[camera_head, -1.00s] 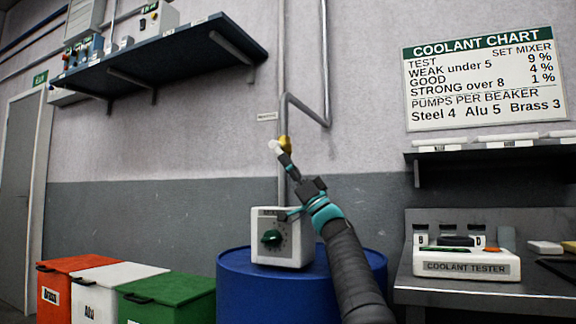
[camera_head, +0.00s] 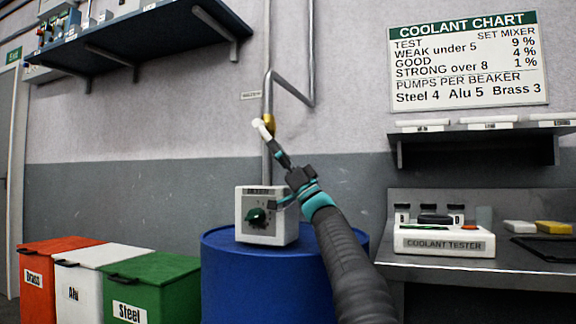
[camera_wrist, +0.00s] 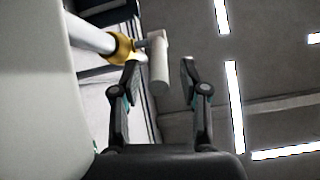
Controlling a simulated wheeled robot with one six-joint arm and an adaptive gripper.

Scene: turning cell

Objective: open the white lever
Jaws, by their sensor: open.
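The white lever (camera_head: 262,129) sits on a brass valve (camera_head: 268,121) on the grey vertical pipe above the blue drum. In the wrist view the lever (camera_wrist: 158,66) hangs between my two open fingers, nearer the left one, and the brass collar (camera_wrist: 122,48) shows on the pipe. My gripper (camera_wrist: 160,72) is open around the lever, with a clear gap to the right finger. I cannot tell whether the left finger touches it. In the head view my gripper (camera_head: 277,150) is just below the lever, its tips small.
A mixer box (camera_head: 266,215) with a green knob stands on the blue drum (camera_head: 285,285) below the valve. Red, white and green bins (camera_head: 160,290) stand at left. A bench with a coolant tester (camera_head: 443,241) is at right. A shelf (camera_head: 150,45) hangs at upper left.

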